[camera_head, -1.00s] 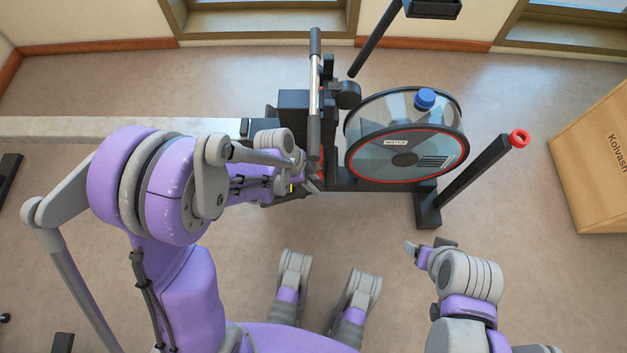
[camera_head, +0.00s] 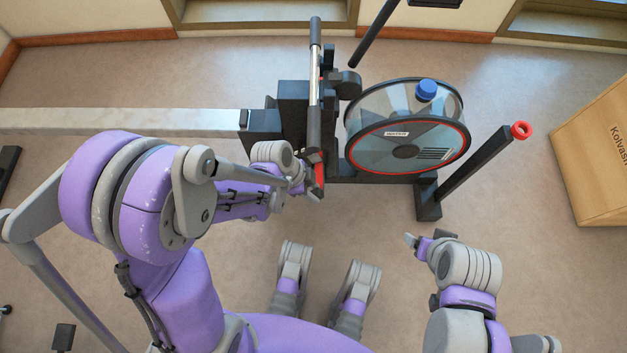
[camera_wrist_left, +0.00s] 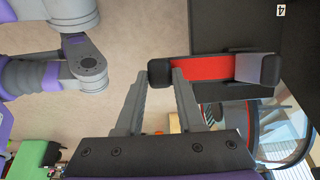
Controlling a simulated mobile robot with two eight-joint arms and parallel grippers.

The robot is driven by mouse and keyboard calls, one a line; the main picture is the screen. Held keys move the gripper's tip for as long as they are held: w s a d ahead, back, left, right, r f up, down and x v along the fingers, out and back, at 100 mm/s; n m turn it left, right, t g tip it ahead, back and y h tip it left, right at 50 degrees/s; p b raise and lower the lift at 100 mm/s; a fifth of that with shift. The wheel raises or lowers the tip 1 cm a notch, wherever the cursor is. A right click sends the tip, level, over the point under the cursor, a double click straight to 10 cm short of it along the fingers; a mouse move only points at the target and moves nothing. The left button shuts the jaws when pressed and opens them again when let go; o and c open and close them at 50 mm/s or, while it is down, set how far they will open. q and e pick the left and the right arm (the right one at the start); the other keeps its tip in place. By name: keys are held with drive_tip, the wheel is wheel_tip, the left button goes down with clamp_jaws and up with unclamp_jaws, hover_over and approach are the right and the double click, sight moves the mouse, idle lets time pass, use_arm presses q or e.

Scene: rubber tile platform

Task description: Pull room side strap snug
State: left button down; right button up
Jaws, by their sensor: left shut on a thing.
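The room side strap (camera_head: 319,174) is a short red band at the near side of the rower's foot area. In the left wrist view the red strap (camera_wrist_left: 207,68) runs sideways from a grey and black piece at right to a black end tab (camera_wrist_left: 160,73) at left. My left gripper (camera_head: 310,192) is at the near end of the strap. Its fingers (camera_wrist_left: 160,80) are shut on the black end tab, which sits between the fingertips. My right gripper (camera_head: 428,242) hangs away from the strap, right of it and in front of the tank; its jaw gap is unclear.
The rower's water tank (camera_head: 407,150) with a blue cap stands right of the strap. Floor in front is clear.

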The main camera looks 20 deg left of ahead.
use_arm(q)
drive_tip(key=c, duration=0.5)
unclamp_jaws()
drive_tip(key=shift+s+d, duration=0.1)
drive_tip(key=shift+s, duration=0.15)
drive_tip(key=p+v, duration=0.4)
drive_tip(key=v, duration=0.6)
drive_tip(key=shift+a+r, duration=0.2)
drive_tip(key=shift+r, duration=0.15)
